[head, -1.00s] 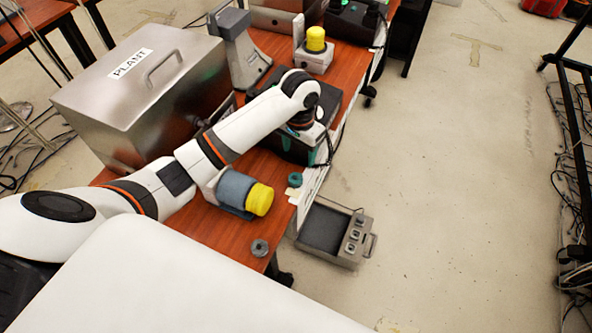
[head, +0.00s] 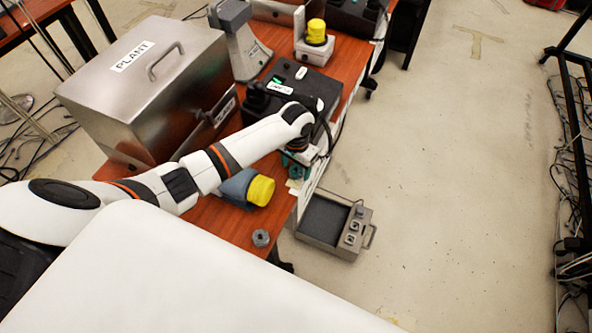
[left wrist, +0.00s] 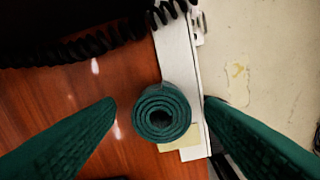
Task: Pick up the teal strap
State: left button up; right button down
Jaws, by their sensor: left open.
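The teal strap (left wrist: 161,111) is a rolled coil near the table's right edge. In the left wrist view it lies between the two green fingers of my left gripper (left wrist: 160,104), which are open and apart from it. In the head view my left gripper (head: 297,168) is over that spot, and the strap is mostly hidden under it. My right gripper is not in view.
A grey roll with a yellow end (head: 258,190) and a small grey ring (head: 261,238) are on the wooden table (head: 222,222). A metal PLANT box (head: 140,95) stands behind my arm. A black device (head: 312,86) is beyond the gripper. A grey tray (head: 326,222) is below the table edge.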

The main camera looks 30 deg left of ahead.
pick_arm(q)
jog(key=shift+c, duration=0.5)
jog(key=c, duration=1)
jog(key=shift+o, duration=0.2)
jog(key=shift+r, duration=0.1)
